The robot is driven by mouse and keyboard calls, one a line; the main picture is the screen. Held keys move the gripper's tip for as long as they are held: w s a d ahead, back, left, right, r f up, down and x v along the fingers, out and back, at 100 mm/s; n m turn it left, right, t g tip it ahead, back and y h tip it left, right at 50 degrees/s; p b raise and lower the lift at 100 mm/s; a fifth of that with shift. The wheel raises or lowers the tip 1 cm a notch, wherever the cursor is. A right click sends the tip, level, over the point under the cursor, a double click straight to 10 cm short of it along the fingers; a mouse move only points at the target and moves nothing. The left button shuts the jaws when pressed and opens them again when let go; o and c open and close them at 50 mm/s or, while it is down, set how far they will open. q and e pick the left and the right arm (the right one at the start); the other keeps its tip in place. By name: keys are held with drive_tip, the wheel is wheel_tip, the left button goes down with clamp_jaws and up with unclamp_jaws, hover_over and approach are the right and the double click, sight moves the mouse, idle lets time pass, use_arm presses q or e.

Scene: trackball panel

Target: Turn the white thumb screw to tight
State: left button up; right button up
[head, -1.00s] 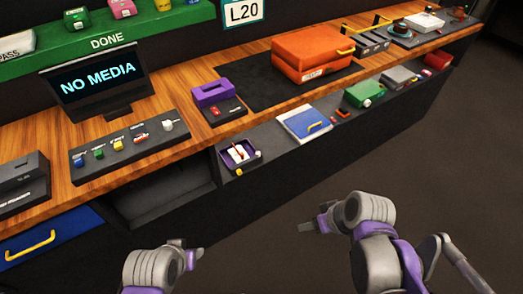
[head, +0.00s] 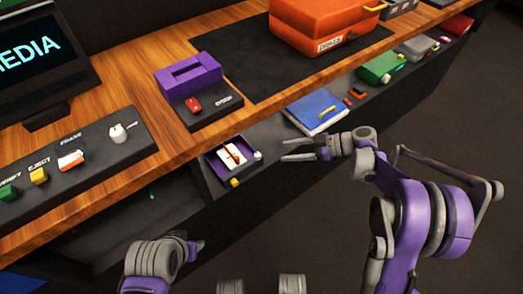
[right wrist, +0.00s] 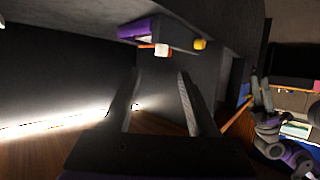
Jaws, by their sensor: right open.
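A small white thumb screw (head: 257,155) sits at the right edge of a purple-framed panel unit (head: 212,170) on the lower shelf, with a yellow knob (head: 235,182) at the unit's front. In the right wrist view, a pale knob (right wrist: 161,50), likely the screw, and the yellow knob (right wrist: 200,44) show beyond the fingers. My right gripper (head: 285,150) is open and empty, a little right of the screw, its fingers pointing at it. Its fingers also show in the right wrist view (right wrist: 160,88). My left gripper (head: 194,249) is low in the head view; its fingers are unclear.
A blue binder-like box (head: 316,110) lies on the shelf just behind my right gripper. The wooden counter edge (head: 190,150) overhangs the shelf. A purple block (head: 190,75) and an orange case (head: 325,25) stand on the counter. The floor at right is clear.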

sight(259, 155)
drive_tip(key=b+x, duration=0.2)
drive_tip(key=x, duration=0.8)
drive_tip(key=shift+s, duration=0.15)
clamp_jaws()
